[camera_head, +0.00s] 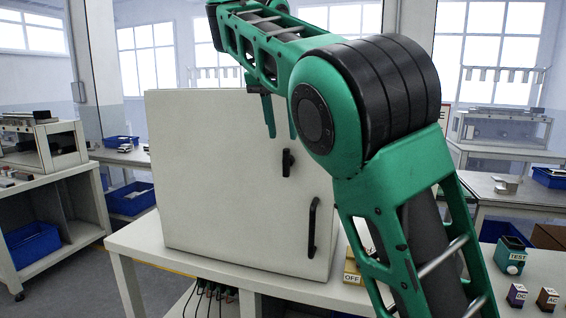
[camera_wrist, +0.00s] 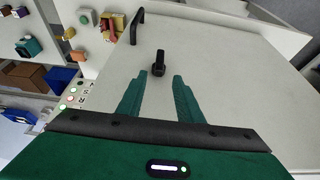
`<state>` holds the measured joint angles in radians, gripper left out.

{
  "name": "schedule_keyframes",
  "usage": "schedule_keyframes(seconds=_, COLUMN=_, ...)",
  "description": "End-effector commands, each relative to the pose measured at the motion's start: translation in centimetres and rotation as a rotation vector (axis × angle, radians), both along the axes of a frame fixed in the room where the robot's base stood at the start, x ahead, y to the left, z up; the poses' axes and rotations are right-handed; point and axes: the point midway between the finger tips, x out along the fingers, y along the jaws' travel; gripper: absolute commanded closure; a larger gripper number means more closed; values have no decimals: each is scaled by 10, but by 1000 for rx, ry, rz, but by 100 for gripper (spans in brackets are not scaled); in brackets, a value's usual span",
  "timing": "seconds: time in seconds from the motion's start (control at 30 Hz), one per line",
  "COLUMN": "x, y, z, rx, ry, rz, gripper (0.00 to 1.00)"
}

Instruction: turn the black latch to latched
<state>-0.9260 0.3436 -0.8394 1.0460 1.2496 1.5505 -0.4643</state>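The black latch (camera_head: 287,163) is on the white cabinet door (camera_head: 220,180), near the door's right side and above a black bar handle (camera_head: 313,228). It stands upright in the head view. In the wrist view the latch (camera_wrist: 159,65) lies just beyond my fingertips, roughly centred between them. My gripper (camera_wrist: 161,75) has its two green fingers apart with nothing between them. In the head view my gripper (camera_head: 281,137) is just above the latch, partly hidden by my arm. I cannot tell the exact gap to the door.
The cabinet stands on a white table (camera_head: 140,240). A yellow box marked OFF (camera_head: 352,279) and a teal TEST box (camera_head: 511,256) stand to its right, with small DC and AC boxes. My arm covers much of the right side.

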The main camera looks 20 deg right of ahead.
Motion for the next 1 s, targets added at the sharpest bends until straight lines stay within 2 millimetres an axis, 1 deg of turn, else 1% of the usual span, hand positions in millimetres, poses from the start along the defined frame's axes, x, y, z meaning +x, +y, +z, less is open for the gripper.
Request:
schedule_keyframes(seconds=0.5, x=7, y=-8, z=-28, rx=0, ry=8, rz=-1, gripper=67)
schedule_keyframes(seconds=0.87, x=12, y=-10, z=-42, rx=-2, ry=-1, rz=3, gripper=67)
schedule_keyframes(seconds=1.0, x=16, y=-14, z=-53, rx=-4, ry=4, rz=0, gripper=67)
